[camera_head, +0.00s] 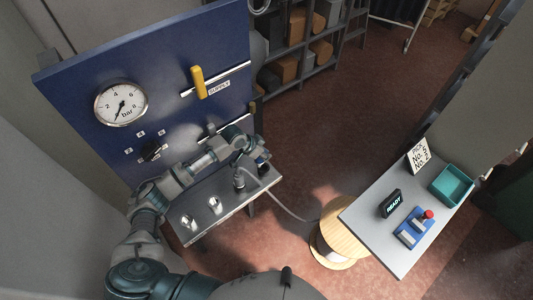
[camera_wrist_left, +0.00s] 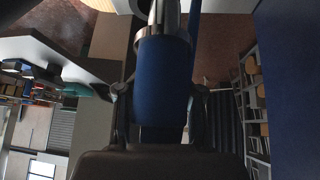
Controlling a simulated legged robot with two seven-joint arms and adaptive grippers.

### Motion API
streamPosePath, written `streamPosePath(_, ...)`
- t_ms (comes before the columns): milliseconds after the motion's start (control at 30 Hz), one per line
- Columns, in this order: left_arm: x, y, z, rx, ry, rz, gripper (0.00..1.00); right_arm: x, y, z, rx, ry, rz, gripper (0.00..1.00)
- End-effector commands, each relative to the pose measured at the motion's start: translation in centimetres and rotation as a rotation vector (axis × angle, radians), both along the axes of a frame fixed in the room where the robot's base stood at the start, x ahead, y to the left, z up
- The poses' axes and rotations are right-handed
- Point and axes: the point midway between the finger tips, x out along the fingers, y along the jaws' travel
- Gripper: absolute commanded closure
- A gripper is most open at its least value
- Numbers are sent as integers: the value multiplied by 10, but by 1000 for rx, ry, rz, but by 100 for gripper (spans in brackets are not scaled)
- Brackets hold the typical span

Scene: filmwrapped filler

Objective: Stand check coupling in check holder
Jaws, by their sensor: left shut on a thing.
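My left gripper (camera_head: 252,162) is over the right end of the metal shelf below the blue panel. In the left wrist view its fingers (camera_wrist_left: 160,105) are shut on a blue cylindrical sleeve with a metal collar (camera_wrist_left: 162,78), which looks like the check coupling. In the head view the held part is too small and covered to tell its tilt. Two small metal fittings (camera_head: 190,222) (camera_head: 215,205) stand on the shelf's left part. A darker fitting (camera_head: 239,181) stands beside the gripper. I cannot tell which is the check holder. My right gripper is not in view.
The blue panel (camera_head: 75,85) carries a bar gauge (camera_head: 121,103), a black knob (camera_head: 151,150) and a yellow supply lever (camera_head: 198,82). A grey hose (camera_head: 288,208) runs from the shelf towards a wooden spool (camera_head: 340,238).

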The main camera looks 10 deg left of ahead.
Motion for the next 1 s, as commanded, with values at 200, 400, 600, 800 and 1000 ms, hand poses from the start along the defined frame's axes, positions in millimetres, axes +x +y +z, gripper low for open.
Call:
streamPosePath(200,0,-3,1,2,-1,-1,100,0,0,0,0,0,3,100)
streamPosePath(400,0,-1,-2,0,-1,-1,100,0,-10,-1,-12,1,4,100)
streamPosePath(600,0,0,-7,-2,-1,-1,100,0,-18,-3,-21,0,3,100)
streamPosePath(800,0,0,-12,-2,-1,-1,100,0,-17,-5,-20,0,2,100)
streamPosePath(1000,0,-1,-16,0,-1,-1,100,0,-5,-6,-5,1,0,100)
